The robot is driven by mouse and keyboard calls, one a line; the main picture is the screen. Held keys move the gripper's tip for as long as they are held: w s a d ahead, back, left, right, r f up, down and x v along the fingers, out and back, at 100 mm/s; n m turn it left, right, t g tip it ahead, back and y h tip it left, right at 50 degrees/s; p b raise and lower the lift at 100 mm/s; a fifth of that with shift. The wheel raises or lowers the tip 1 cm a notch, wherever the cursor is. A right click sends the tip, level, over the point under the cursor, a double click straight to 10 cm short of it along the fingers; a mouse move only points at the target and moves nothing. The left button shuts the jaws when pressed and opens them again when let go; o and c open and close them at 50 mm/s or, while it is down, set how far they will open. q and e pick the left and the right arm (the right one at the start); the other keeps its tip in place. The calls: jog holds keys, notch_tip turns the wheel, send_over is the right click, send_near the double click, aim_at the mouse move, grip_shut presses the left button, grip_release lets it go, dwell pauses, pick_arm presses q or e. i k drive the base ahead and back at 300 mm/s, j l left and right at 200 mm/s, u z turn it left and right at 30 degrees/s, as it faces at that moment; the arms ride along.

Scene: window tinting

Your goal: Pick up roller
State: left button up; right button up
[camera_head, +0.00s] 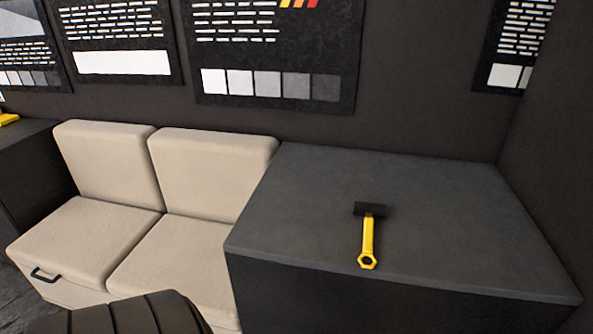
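A roller (368,238) with a yellow handle and a dark, short head lies on the dark grey counter top (460,221) at the right. Its head points toward the wall, and its handle end, which has a hole, points toward the counter's front edge. Nothing touches it besides the counter. Neither of my grippers shows in the head view.
A beige two-seat bench (104,240) stands left of the counter. A dark cabinet (28,170) with a yellow item (8,118) on it is at the far left. Posters (278,50) hang on the dark wall. A black ribbed object (135,315) shows at the bottom.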

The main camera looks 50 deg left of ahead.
aim_at(369, 210)
jog(key=u, duration=1.2)
jog(key=i+j+z, duration=0.2)
jog(key=j+z, duration=0.2)
